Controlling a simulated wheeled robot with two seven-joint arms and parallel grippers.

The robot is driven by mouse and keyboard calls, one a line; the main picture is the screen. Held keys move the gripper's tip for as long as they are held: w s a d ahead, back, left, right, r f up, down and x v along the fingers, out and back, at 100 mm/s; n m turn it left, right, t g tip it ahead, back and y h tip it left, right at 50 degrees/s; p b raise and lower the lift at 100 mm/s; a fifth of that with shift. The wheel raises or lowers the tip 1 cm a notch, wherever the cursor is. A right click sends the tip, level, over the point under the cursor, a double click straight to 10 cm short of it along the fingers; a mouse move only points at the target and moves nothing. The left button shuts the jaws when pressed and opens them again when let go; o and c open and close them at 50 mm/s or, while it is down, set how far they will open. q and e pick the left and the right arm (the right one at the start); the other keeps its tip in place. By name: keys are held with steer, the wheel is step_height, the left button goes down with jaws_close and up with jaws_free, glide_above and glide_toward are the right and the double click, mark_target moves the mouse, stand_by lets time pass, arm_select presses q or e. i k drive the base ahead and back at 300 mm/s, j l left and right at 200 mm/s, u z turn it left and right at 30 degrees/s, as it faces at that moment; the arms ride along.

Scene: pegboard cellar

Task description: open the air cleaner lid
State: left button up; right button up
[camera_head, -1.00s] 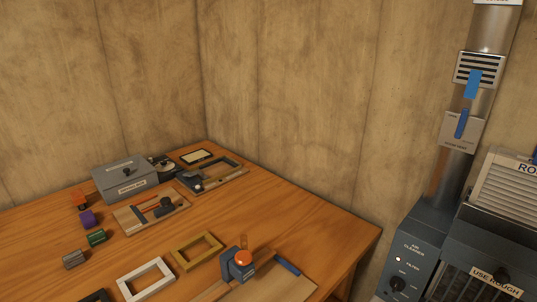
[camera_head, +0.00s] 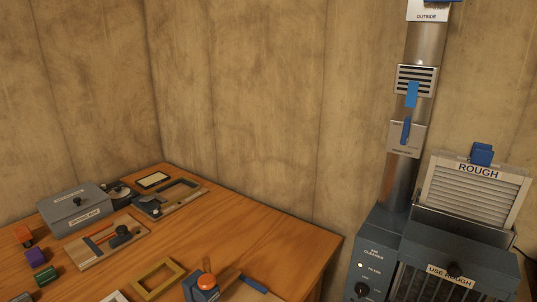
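The air cleaner (camera_head: 378,249) is a dark blue-grey cabinet at the lower right. Its left panel carries the words "AIR CLEANER" and "FILTER", a small light and a black knob (camera_head: 361,289). A dark panel labelled "USE ROUGH" (camera_head: 448,276), with a dark round knob, covers its front upper part; I cannot tell for sure whether this is the lid. A white louvred filter marked "ROUGH" (camera_head: 477,190), with a blue tab on top, stands upright behind it. The cabinet's lower part is cut off by the picture edge. Neither gripper is in view.
A metal duct (camera_head: 421,60) with blue-handled gates rises behind the cleaner. A wooden workbench (camera_head: 265,240) stands to the left, holding a grey box (camera_head: 75,208), wooden jigs, frames and small coloured blocks. A gap separates bench and cleaner.

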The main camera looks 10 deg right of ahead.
mark_target(494, 267)
steer(key=z, duration=1.7)
